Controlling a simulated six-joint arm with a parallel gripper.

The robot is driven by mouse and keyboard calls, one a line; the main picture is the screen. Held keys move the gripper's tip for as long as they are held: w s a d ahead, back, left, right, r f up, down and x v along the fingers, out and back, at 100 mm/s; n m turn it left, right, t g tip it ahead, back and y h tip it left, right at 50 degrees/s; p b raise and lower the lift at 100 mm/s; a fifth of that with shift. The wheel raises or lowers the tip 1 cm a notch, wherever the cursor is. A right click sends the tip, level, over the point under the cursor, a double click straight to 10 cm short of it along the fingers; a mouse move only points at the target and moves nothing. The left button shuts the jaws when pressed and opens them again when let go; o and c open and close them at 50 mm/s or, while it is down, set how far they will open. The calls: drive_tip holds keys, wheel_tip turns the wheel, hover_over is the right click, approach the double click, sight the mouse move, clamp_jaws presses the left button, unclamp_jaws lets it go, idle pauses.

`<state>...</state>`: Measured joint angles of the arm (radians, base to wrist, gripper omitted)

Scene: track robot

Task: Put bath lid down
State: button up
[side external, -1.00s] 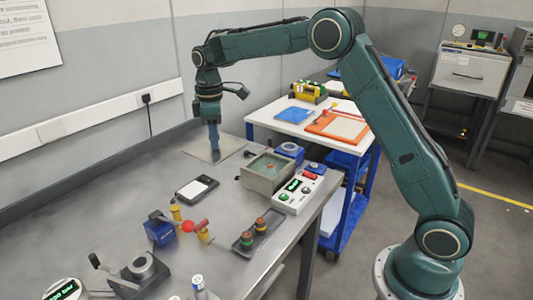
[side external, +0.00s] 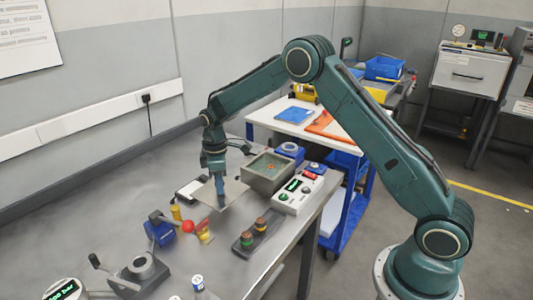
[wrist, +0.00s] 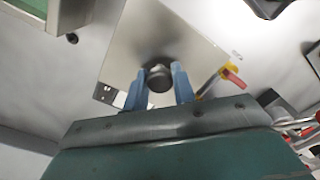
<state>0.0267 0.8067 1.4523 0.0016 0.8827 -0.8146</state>
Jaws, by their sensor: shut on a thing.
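The bath lid is a flat, pale square plate (side external: 236,187) with a dark round knob (wrist: 159,79) in its middle. My gripper (side external: 221,201) is shut on the knob, with a blue finger on each side of it in the wrist view (wrist: 161,78). The lid looks level and held above the bench, overlapping part of a black device in the side view. The bath (side external: 268,173) is an open grey box to the right of and behind the lid. Its corner shows at the top left of the wrist view (wrist: 68,14). The lid is beside the bath, not over it.
A white control box (side external: 298,196) stands right of the bath. The black device (side external: 189,189) lies left of the lid. A red-knobbed valve (side external: 187,226) and a dark tray with weights (side external: 257,236) are in front.

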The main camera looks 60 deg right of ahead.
drive_tip(key=shift+f, duration=2.4)
drive_tip(key=shift+f, duration=0.15)
drive_tip(key=o, duration=1)
wheel_tip(320, 180, up, 12)
drive_tip(key=shift+f, duration=0.15)
drive_tip(key=shift+r, duration=0.3)
